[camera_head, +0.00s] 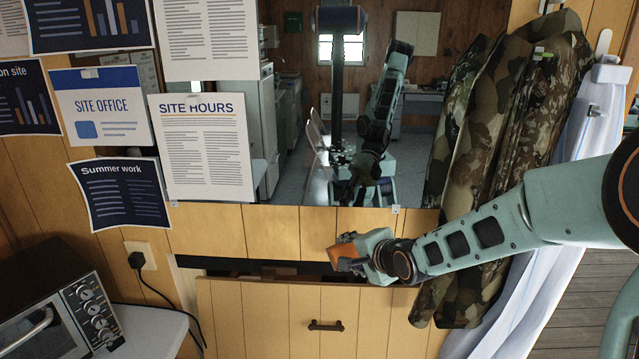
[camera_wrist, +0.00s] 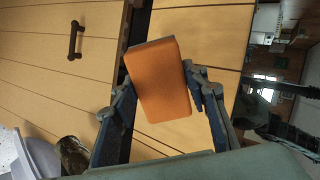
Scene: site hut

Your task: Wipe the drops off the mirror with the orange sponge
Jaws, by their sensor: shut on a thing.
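The mirror (camera_head: 300,160) hangs on the wood-panelled wall and reflects the room and my own arm. My gripper (camera_head: 352,256) is shut on the orange sponge (camera_head: 345,251). The sponge sits between both fingers in the wrist view (camera_wrist: 160,82), slightly tilted. The gripper holds it below the mirror's lower edge, in front of the panelling and the drawer top, apart from the mirror.
Pinned papers (camera_head: 203,148) overlap the mirror's left side. Camouflage clothing (camera_head: 510,110) and a white cloth (camera_head: 590,150) hang at the right. A drawer (camera_head: 290,315) with a dark handle is below, with a dark gap above it. A toaster oven (camera_head: 60,315) stands at lower left.

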